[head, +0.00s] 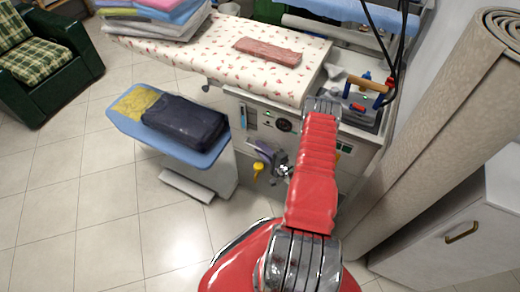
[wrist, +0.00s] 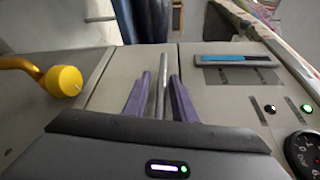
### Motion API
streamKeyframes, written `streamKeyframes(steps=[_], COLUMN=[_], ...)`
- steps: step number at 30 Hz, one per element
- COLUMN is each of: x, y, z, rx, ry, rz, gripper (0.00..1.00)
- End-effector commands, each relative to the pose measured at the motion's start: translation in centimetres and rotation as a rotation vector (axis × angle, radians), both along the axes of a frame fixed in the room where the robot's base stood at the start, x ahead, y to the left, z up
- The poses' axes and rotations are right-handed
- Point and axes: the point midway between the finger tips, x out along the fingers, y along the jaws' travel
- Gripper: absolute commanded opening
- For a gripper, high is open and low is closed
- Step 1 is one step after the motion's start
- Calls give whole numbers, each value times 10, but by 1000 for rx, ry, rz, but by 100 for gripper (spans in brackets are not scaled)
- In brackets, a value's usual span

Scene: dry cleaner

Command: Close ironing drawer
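The ironing station (head: 262,112) stands ahead, with a flowered padded top and a grey control front. In the wrist view, a grey drawer-like panel (wrist: 120,88) fills the middle between two seams. A slim metal handle (wrist: 162,82) lies on it. My gripper (wrist: 160,76) has its two purple fingers apart, one on each side of the handle, with narrow gaps showing. In the head view my gripper (head: 264,153) is at the station's front, partly behind my red arm. How far the drawer stands out is unclear.
A yellow knob (wrist: 65,80) sits beside the panel; dials and a blue-marked slot (wrist: 236,60) lie on the other side. A blue board (head: 212,151) with dark and yellow cloths juts out left. A rolled carpet (head: 440,120) and white cabinet (head: 465,235) stand right.

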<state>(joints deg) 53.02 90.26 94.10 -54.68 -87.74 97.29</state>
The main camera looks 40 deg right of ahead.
Motion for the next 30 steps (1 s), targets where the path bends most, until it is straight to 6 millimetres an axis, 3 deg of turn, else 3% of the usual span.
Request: streamKeyframes(steps=[14, 30], x=[-8, -80], y=[0, -2], z=[2, 7], rx=[-1, 1], ry=[-4, -2], rz=[2, 1], gripper=[28, 28])
